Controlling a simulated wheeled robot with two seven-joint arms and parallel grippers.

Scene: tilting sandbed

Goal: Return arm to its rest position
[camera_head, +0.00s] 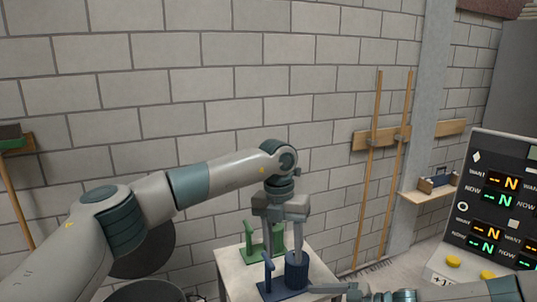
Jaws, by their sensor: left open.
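My left arm reaches in from the left, and its gripper (281,212) points down, open, above a small pale table (233,272). Just below it on the table stand a green holder (250,240) and, nearer, a dark blue holder with a round cup (297,272). A grey piece rises above the blue cup; I cannot tell whether it touches the gripper. My right gripper (330,290) shows at the bottom edge, low by the blue holder's right side; its jaws are not clear.
A control panel (490,215) with lit N readouts and yellow buttons stands at the right. Two long wooden poles (375,160) lean on a wall rack. A small shelf (430,190) holds a box. The brick wall behind leaves free room above the arm.

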